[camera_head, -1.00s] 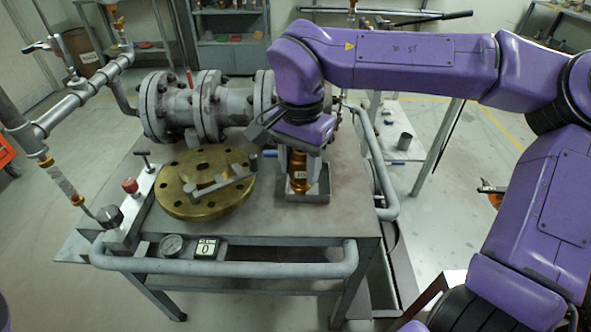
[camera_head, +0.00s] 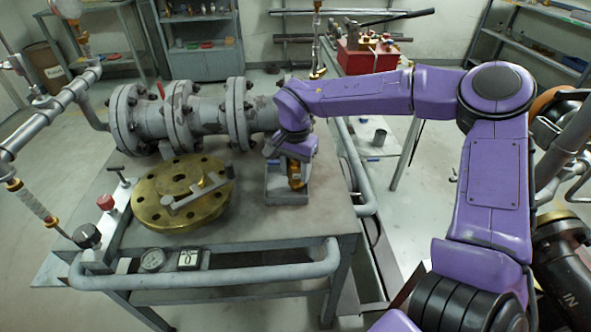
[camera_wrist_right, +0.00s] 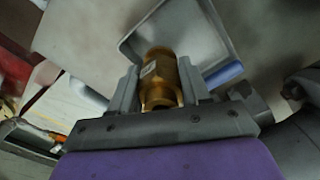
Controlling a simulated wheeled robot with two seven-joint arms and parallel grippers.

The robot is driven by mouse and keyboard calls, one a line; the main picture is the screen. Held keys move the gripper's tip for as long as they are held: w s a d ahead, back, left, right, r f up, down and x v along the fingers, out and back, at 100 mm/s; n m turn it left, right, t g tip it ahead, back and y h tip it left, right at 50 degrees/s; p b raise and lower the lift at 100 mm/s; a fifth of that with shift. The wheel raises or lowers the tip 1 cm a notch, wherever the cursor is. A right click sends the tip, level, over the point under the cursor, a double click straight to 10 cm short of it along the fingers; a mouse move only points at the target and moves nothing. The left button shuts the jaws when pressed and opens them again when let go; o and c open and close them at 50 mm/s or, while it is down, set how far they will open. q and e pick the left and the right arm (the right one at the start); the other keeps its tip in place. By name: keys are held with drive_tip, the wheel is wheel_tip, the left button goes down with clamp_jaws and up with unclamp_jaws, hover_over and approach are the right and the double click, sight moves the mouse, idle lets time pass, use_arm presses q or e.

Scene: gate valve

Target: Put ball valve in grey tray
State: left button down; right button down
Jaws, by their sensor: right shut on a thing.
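The brass ball valve (camera_head: 295,175) is between the fingers of my right gripper (camera_head: 293,163), which is shut on it. The valve's brass body (camera_wrist_right: 163,78) also shows between the fingers in the right wrist view. A blue part (camera_wrist_right: 224,74) shows beside it there. The small grey tray (camera_head: 287,199) stands on the table below the gripper. The tray's interior (camera_wrist_right: 190,32) also shows in the wrist view. The valve is at the tray, over or inside it; I cannot tell whether it touches the bottom. My left gripper is not in view.
A brass flange disc (camera_head: 182,200) with a grey lever on it lies left of the tray. Large flanged pipework (camera_head: 180,118) stands behind. Gauges (camera_head: 152,259) and a grey rail (camera_head: 205,279) line the front edge. Bare tabletop (camera_head: 268,228) lies in front of the tray.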

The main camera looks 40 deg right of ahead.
drive_tip(key=shift+w+f, duration=0.1)
drive_tip(key=shift+w, duration=0.05)
drive_tip(key=shift+a, duration=0.1)
drive_tip(key=c, duration=0.5)
unclamp_jaws()
drive_tip(key=shift+f, duration=0.15)
wheel_tip(320, 180, up, 12)
drive_tip(key=shift+r+p, duration=0.25)
drive_tip(key=shift+p, duration=0.25)
